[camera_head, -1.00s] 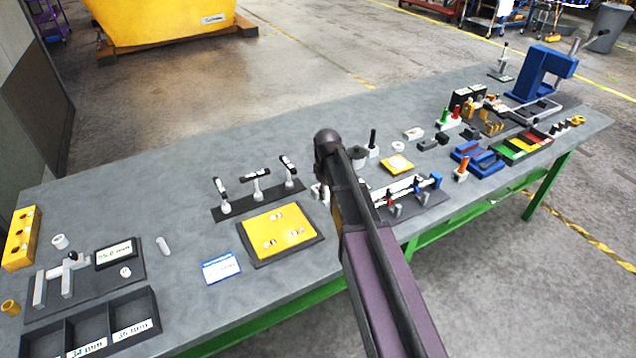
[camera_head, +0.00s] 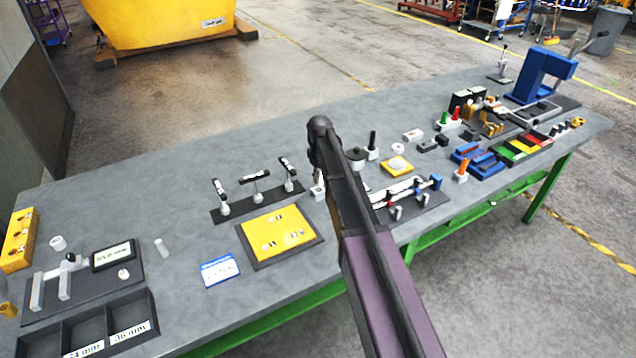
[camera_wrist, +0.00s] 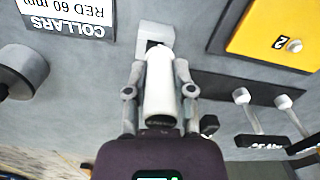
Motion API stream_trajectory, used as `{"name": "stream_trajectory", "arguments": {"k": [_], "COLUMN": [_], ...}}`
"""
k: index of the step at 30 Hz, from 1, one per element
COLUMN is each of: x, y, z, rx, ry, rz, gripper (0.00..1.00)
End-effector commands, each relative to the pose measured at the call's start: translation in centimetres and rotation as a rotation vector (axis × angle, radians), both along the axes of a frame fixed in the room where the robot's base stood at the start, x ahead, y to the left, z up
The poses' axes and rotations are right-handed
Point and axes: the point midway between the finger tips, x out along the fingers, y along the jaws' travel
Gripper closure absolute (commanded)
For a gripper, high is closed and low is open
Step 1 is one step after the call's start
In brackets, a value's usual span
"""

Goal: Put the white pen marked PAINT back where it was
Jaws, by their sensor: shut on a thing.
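The white pen (camera_wrist: 160,90) is between the fingers of my gripper (camera_wrist: 158,78) in the wrist view, and the fingers are shut on it. Its dark end faces my palm, and no PAINT marking can be read on it. A small light grey block (camera_wrist: 156,36) with a dark square opening lies just beyond the pen's far end. I cannot tell whether the pen touches the block or enters it. In the head view, the grey block (camera_head: 318,191) stands beside my arm, which mostly hides my gripper and the pen.
A black rack with several stamp-like tools (camera_head: 257,199) and a yellow plate (camera_head: 277,232) on a dark base lie left of the block. A COLLARS label (camera_wrist: 65,15) and a dark round knob (camera_wrist: 20,72) are close by.

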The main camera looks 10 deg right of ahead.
Motion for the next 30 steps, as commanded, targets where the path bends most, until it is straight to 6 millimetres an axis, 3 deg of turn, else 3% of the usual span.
{"name": "stream_trajectory", "arguments": {"k": [6,18,30], "x": [1.7,1.3,1.3], "y": [0.0,0.1,0.1], "z": [-0.2,-3.5,-3.6], "rx": [0.0,0.0,0.0], "ry": [0.0,0.0,0.0], "rz": [0.0,0.001,0.001], "gripper": [1.0,1.0,1.0]}}
